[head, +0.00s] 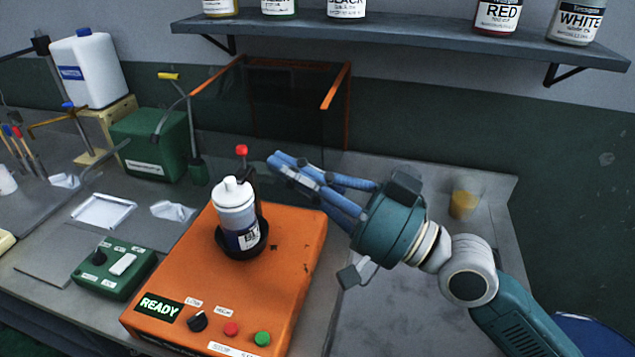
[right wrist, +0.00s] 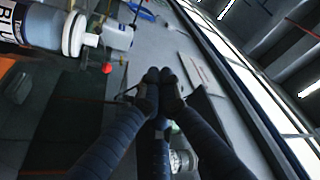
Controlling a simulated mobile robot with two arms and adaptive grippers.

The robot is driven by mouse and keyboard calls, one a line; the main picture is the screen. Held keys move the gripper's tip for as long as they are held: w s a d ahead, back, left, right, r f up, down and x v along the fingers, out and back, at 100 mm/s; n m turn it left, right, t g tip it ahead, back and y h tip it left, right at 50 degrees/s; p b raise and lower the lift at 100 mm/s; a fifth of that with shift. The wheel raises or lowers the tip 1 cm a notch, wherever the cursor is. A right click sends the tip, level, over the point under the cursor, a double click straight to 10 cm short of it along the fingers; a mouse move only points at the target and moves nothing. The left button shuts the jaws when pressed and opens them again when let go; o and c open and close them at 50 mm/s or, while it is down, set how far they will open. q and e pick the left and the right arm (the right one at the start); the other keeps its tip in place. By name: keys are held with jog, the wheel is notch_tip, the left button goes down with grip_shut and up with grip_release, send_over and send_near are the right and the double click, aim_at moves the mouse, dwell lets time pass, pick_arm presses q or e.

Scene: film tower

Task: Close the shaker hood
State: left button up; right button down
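The orange shaker (head: 262,300) stands on the bench with a lit READY sign. Its see-through hood with orange edges (head: 336,86) is raised at the back, tilted up behind the shaker. A white-capped bottle (head: 236,212) stands upright in the black holder on the shaker; it also shows in the right wrist view (right wrist: 28,22). A red-knobbed lever (head: 241,150) rises beside the bottle. My right gripper (head: 278,160) is right of the bottle and in front of the hood. Its blue fingers meet at the tips, with nothing seen between them. My left gripper is out of view.
A shelf (head: 400,38) with paint bottles hangs above the hood. A green box (head: 152,142) and a white jug (head: 88,68) stand at the back left. A green control box (head: 113,268) sits left of the shaker. A small amber cup (head: 464,204) stands at the right.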

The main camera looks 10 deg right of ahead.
jog(key=shift+v, duration=2.65)
jog(key=shift+s, duration=0.1)
